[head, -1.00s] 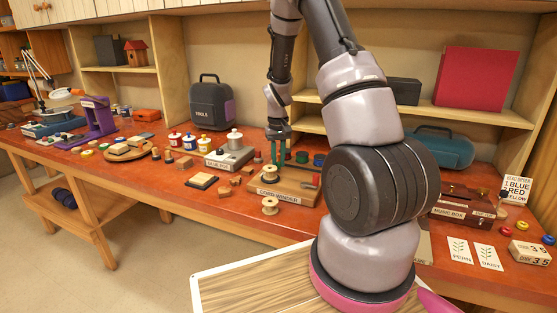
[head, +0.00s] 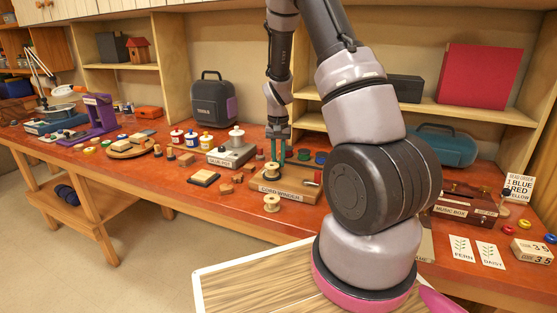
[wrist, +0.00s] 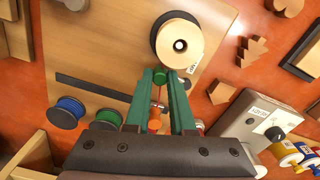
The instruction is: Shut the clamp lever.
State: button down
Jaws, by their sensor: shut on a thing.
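The cord winder board (head: 297,194) lies on the bench in the head view and fills the upper left of the wrist view (wrist: 115,55). A pale spool (head: 271,171) stands on it, large in the wrist view (wrist: 178,45). A red handle (head: 317,177) shows near the board's right end. My gripper (head: 277,160) points down behind the spool. In the wrist view its green fingers (wrist: 159,76) are shut on a thin upright part; an orange piece (wrist: 155,124) shows between them. I cannot tell for sure which part is the clamp lever; the fingers hide much of it.
Blue and green spools (wrist: 65,112) sit behind the board. The glue pot (head: 231,155) stands to the left, the music box (head: 465,205) to the right.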

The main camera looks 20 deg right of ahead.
aim_at(278, 162)
jog(key=c, duration=0.8)
grip_release()
jog(key=shift+o, duration=0.2)
jog(key=shift+r, duration=0.1)
notch_tip(278, 162, up, 11)
jog(key=shift+f, duration=0.2)
